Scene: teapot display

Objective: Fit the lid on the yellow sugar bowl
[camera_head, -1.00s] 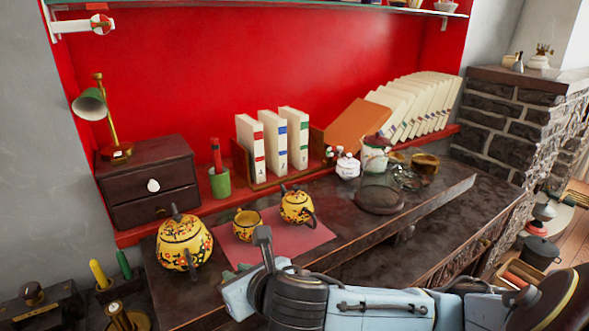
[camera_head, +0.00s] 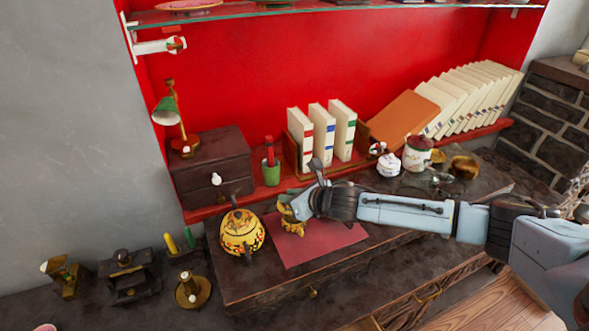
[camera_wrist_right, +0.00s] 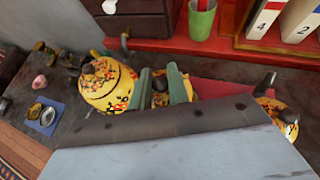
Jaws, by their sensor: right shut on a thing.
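My right gripper (camera_head: 298,196) comes in from the right over the pink mat (camera_head: 325,240). Its green fingers show in the right wrist view (camera_wrist_right: 163,88), closed about a small yellow piece with a dark top, which looks like the lid. The small yellow bowl (camera_head: 293,229) is right below the fingers at the mat's back left, partly covered by them. Whether lid and bowl touch cannot be told. My left gripper is not in view.
A large yellow teapot (camera_head: 241,234) stands close to the left of the bowl. Another yellow pot (camera_wrist_right: 275,110) is to the right in the wrist view. A dark drawer box (camera_head: 212,165), green cup (camera_head: 271,172) and books (camera_head: 322,133) stand behind. The mat's front is clear.

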